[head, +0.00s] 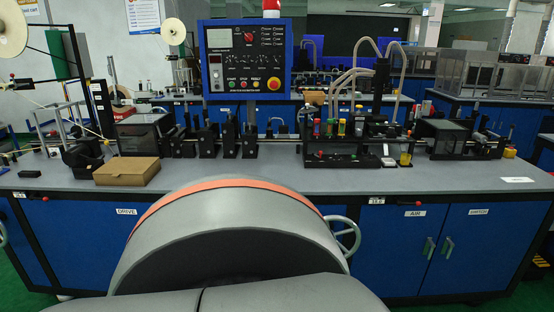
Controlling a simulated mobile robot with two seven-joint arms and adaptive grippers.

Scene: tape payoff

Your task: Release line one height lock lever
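In the head view, a small dark lever with a red knob (393,197) sits at the front edge of the workbench, just right of a small white number label (376,201). A similar red-knobbed lever (44,199) sits at the left end of the same edge, beside another small label (19,195). I cannot tell which one is line one's height lock lever, nor whether either is locked. A grey handwheel (346,236) stands below the right lever, partly hidden by my own grey body. Neither of my grippers is in view.
The blue-fronted workbench (260,180) spans the view, carrying a cardboard box (127,171), black fixtures and a control panel (244,59). Cabinet handles (447,247) protrude at the right. Tape reels (12,32) stand at the left. The bench's front strip is mostly clear.

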